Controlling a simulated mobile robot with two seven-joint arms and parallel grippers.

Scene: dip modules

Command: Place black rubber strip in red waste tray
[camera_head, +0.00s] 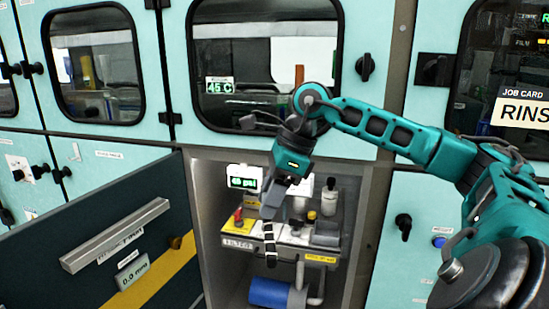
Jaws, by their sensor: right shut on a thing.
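My right gripper (270,212) reaches into an open bay below the middle window and points downward. It is shut on a dark strip (270,256) with pale bands, which hangs below the fingertips in front of the bay's shelf. I take this to be the black rubber strip; it is small in view. No red waste tray is clearly seen. A small red item (238,214) stands on a yellow patch at the left of the shelf, and I cannot tell what it is. My left gripper is not in view.
The shelf (238,243) holds a white bottle (329,198), a grey block (326,234) and a small display (243,181). A blue cylinder (270,292) lies below. An open dark drawer or door panel (100,245) with a long handle blocks the lower left.

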